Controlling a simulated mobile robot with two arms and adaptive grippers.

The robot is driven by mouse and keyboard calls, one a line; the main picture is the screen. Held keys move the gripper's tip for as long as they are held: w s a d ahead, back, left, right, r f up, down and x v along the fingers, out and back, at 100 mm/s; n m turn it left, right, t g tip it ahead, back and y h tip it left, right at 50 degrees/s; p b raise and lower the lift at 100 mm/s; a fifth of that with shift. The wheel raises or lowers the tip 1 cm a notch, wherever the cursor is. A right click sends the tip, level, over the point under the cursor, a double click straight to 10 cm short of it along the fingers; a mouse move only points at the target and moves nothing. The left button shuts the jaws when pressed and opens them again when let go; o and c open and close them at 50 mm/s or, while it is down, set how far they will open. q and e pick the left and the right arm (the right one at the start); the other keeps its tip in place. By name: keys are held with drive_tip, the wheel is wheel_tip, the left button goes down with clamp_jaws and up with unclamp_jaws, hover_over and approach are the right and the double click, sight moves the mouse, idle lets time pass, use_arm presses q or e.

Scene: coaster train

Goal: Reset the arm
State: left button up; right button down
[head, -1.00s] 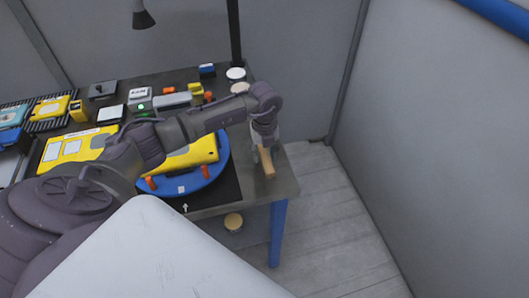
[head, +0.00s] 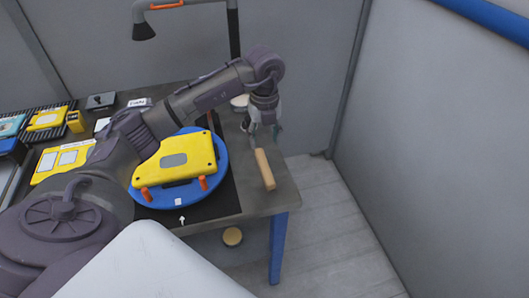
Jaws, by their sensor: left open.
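My left arm reaches in from the left across the table. My left gripper (head: 264,130) is open near the table's right side. A tool with a wooden handle (head: 264,169) lies at the right edge of the table, just below the gripper in the picture; its far end is partly hidden by the gripper. The fingers look empty, and the tool appears to rest on the table. My right gripper is not in view.
A yellow case (head: 189,160) sits on a blue round turntable (head: 222,172) with orange pegs. A lamp (head: 144,31) hangs above the table (head: 258,203). Yellow boxes (head: 64,160) stand at left. A grey wall is at right, with free floor (head: 330,220) before it.

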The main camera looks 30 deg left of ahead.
use_arm(q)
drive_tip(key=shift+r, duration=0.6)
